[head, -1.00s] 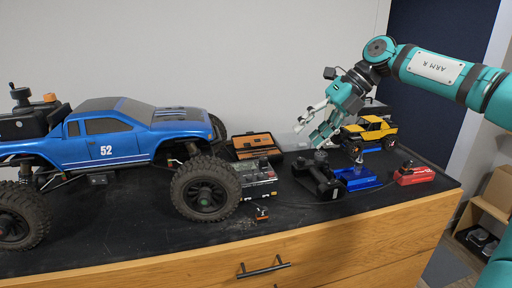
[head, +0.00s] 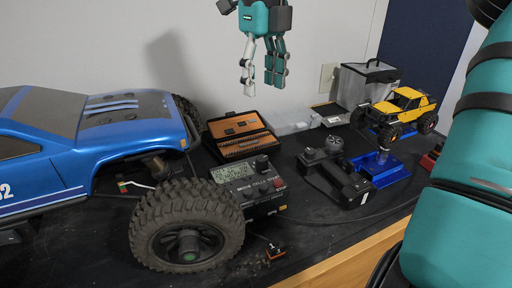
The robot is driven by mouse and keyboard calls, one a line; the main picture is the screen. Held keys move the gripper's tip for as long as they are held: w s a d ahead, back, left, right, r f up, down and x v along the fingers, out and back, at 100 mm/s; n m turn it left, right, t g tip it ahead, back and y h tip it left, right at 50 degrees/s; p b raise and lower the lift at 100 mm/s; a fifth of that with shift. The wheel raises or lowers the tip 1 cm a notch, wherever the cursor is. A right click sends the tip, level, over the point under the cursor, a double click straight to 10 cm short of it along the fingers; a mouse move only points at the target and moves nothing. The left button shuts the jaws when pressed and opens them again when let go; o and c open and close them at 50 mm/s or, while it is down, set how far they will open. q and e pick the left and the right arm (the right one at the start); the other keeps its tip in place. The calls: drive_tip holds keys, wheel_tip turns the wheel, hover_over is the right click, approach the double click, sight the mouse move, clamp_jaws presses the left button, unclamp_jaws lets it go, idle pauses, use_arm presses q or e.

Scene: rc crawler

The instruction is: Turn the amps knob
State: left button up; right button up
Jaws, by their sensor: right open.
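A black charger (head: 248,186) with a lit grey display stands on the bench just right of the blue truck's front wheel. Round knobs show on its face: a dark one (head: 262,163) at its upper right and a small one with red (head: 278,183) at its right edge. I cannot read which is the amps knob. My right gripper (head: 262,78) hangs high above and behind the charger, fingers pointing down, open and empty. It touches nothing. My left gripper is out of view.
The blue truck (head: 110,130) crowds the left, its big tyre (head: 187,226) close to the charger. An open tool case (head: 240,136) lies behind. A black transmitter (head: 333,172), a blue stand (head: 380,168) and a yellow crawler (head: 400,107) are on the right.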

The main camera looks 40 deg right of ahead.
sight(262, 158)
wheel_tip(262, 158, down, 17)
drive_tip(key=shift+s+p, duration=0.1)
drive_tip(key=shift+p, duration=0.8)
clamp_jaws()
